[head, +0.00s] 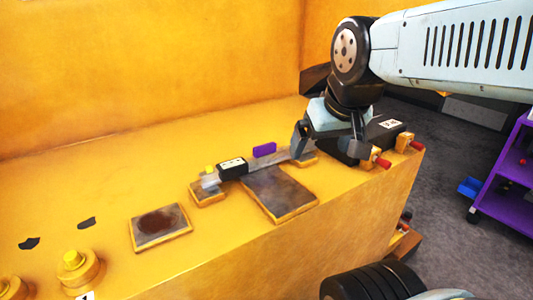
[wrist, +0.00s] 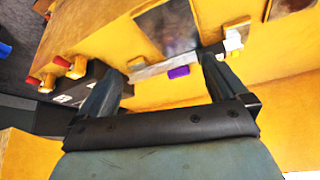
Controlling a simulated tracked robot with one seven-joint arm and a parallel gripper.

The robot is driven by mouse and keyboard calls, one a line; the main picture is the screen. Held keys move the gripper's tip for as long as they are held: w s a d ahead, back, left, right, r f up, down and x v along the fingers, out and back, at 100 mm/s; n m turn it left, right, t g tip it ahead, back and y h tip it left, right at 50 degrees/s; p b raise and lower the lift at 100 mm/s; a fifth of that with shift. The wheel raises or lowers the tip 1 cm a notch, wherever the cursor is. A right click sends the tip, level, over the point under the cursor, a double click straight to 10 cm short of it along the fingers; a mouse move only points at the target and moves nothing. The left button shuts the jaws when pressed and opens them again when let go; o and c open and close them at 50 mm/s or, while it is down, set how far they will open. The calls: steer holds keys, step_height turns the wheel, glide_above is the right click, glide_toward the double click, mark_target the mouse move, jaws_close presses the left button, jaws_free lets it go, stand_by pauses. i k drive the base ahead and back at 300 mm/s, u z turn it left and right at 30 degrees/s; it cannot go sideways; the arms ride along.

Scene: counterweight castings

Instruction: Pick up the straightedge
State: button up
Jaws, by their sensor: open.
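The straightedge (head: 265,163) is a long thin grey bar lying across two small raised pads on the yellow casting. A black block with a white label (head: 232,168) sits at its left part. A purple block (head: 264,150) is at its far edge; I cannot tell if it is attached. In the wrist view the straightedge (wrist: 155,70) appears beyond my fingers, with the purple block (wrist: 179,72) beside it. My gripper (head: 329,150) is open and empty near the bar's right end. It also shows in the wrist view (wrist: 159,67), fingers wide apart.
A black box (head: 388,130) and red-tipped fittings (head: 382,162) stand at the casting's right end. Dark plates (head: 160,226) lie along the front. A yellow wall (head: 150,75) rises behind. A purple shelf (head: 505,180) stands on the floor at right.

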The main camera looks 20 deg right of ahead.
mark_target(265, 155)
steer(key=u, duration=0.05)
steer(key=i, duration=0.1)
steer(key=u, duration=2.65)
steer(key=k, duration=2.2)
steer(key=z, duration=0.5)
